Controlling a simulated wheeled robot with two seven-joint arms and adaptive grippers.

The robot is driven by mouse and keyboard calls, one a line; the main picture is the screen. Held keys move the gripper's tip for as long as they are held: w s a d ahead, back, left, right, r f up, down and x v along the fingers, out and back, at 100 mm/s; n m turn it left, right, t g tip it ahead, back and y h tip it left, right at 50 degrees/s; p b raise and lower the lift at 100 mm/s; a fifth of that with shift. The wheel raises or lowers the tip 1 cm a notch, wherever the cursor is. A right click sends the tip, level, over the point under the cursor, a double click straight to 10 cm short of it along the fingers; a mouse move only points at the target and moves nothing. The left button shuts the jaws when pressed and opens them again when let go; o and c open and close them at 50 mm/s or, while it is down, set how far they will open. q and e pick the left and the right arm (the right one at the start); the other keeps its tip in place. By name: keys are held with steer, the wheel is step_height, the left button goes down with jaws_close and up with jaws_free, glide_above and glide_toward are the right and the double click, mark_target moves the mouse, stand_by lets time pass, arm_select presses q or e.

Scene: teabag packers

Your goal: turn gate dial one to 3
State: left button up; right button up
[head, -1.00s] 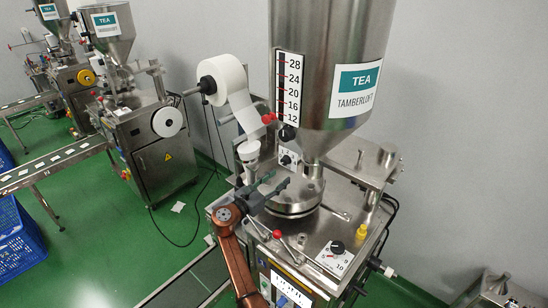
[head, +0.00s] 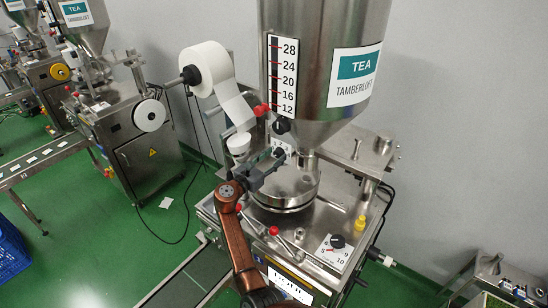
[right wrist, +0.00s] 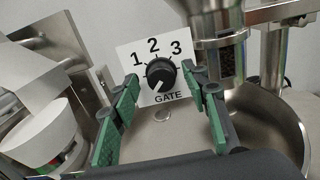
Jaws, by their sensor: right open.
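The gate dial (right wrist: 160,74) is a black knob on a white plate marked 1, 2, 3 and GATE, seen in the right wrist view. Its white mark seems to point to the lower left, away from 3. In the head view the dial's plate (head: 289,149) is partly hidden by my right gripper (head: 272,160). In the wrist view the right gripper (right wrist: 164,103) is open, its green-padded fingers apart on either side of the knob, with nothing between them. Contact with the knob is not visible. My left gripper is not in view.
The steel tea hopper (head: 322,60) stands above and right of the dial. Red-knobbed levers (head: 274,231) and a second dial (head: 337,241) sit on the machine top.

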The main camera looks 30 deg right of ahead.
steer(key=c, duration=1.1)
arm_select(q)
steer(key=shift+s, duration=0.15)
arm_select(e)
jaws_close()
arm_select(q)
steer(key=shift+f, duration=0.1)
